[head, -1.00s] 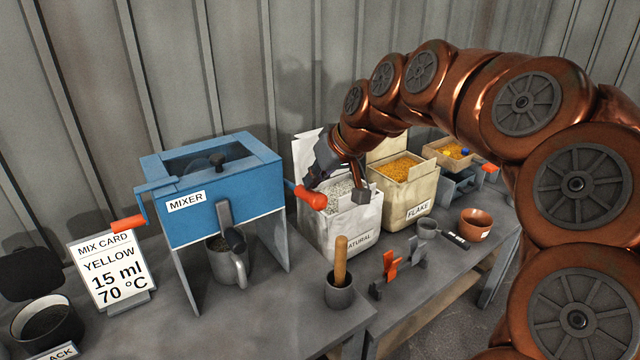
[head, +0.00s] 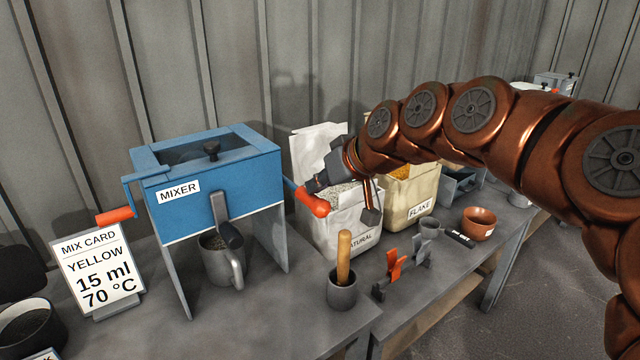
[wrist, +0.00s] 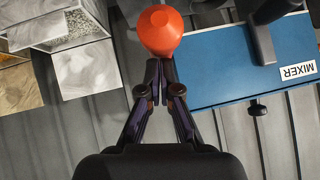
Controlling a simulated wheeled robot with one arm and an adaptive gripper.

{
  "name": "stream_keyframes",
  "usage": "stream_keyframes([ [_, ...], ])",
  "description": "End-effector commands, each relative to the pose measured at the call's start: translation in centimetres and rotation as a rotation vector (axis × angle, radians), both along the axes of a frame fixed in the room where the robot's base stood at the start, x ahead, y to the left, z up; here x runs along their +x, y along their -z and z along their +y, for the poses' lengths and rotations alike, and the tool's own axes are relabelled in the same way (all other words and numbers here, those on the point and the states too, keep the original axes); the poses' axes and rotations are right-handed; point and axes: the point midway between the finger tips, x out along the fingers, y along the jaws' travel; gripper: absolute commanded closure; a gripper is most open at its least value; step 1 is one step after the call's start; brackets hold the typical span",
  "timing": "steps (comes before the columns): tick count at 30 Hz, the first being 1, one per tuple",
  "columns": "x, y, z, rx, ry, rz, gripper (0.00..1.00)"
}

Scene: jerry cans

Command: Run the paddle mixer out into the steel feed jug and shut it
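The blue paddle mixer (head: 215,205) stands on grey legs on the bench; its blue side also shows in the wrist view (wrist: 235,65). A dark lever (head: 229,229) hangs at its front. The steel feed jug (head: 222,262) stands upright beneath, handle towards the front; its contents are hard to make out. An orange knob (head: 313,203) is on an arm at the mixer's right; it is large in the wrist view (wrist: 160,30). My gripper (wrist: 160,68) has its fingertips together just short of this knob, with nothing visible between them. Contact is unclear.
An orange-handled crank (head: 115,215) is at the mixer's left, beside the mix card (head: 97,270). The NATURAL bag (head: 345,228) and FLAKE bag (head: 410,195) stand right. A pot with a wooden handle (head: 342,285) and an orange clip (head: 395,265) are in front.

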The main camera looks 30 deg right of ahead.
Motion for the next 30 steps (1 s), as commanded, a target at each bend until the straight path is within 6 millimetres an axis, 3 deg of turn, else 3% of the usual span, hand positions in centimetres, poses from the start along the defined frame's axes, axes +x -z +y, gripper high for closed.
stream_keyframes([
  [8,-0.1,0.0,0.0,-0.001,-0.005,0.012,1.0],
  [16,0.0,-4.4,-0.9,-0.002,0.0,-0.001,1.0],
  [30,-6.0,-9.9,-2.5,-0.001,0.002,-0.003,1.0],
])
